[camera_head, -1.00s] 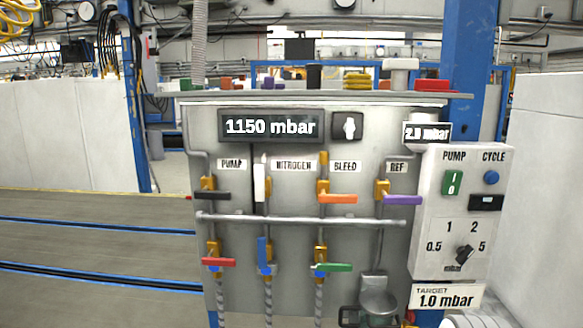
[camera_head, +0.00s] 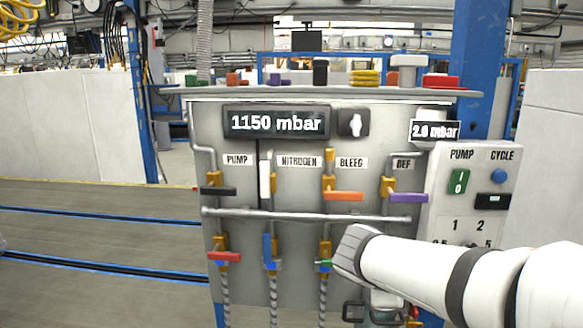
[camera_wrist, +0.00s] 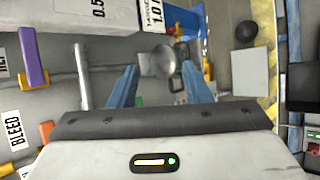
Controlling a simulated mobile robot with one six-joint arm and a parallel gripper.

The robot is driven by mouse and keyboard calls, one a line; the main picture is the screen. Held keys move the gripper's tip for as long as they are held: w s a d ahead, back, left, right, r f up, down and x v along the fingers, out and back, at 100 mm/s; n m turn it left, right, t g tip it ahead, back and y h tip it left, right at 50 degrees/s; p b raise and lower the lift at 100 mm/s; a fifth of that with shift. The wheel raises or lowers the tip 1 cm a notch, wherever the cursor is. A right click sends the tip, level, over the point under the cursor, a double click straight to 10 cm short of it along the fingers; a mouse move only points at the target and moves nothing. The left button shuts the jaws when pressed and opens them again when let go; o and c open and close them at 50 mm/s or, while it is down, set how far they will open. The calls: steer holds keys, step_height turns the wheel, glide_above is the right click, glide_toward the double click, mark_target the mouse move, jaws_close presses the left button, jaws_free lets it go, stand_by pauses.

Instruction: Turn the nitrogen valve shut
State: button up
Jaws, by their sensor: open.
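The nitrogen valve handle (camera_head: 265,179) is a white lever on the grey panel, left of the NITROGEN label. It points straight up and down, unlike the sideways levers around it. My gripper (camera_wrist: 160,86) is open and empty in the wrist view, its two blue-grey fingers spread apart. My white arm reaches in from the right in the head view, with its wrist in front of the lower panel, below and right of the nitrogen valve. The fingertips are hidden in the head view. The wrist view does not show the nitrogen valve.
The black pump lever (camera_head: 216,190), orange bleed lever (camera_head: 344,196) and purple REF lever (camera_head: 408,198) lie sideways. A horizontal pipe (camera_head: 300,214) runs below them. Red (camera_head: 224,257) and blue (camera_head: 267,247) levers sit lower. The pressure display (camera_head: 277,122) reads 1150 mbar.

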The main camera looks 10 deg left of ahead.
steer(key=w+a+r+n+t, duration=0.4)
steer(key=w+a+r+n, duration=0.3)
steer(key=a, duration=0.3)
steer(key=n+t+y+p, duration=0.2)
steer(key=n+t+y, duration=0.45)
steer(key=n, duration=0.75)
glide_toward(264, 171)
steer(key=w, duration=0.6)
steer(key=w+p, duration=0.1)
steer(key=w, duration=0.2)
steer(key=shift+w+a+r, duration=0.15)
steer(key=shift+a, duration=0.1)
steer(key=shift+w+p, duration=0.35)
steer(key=shift+w, duration=0.35)
steer(key=shift+c, duration=0.4)
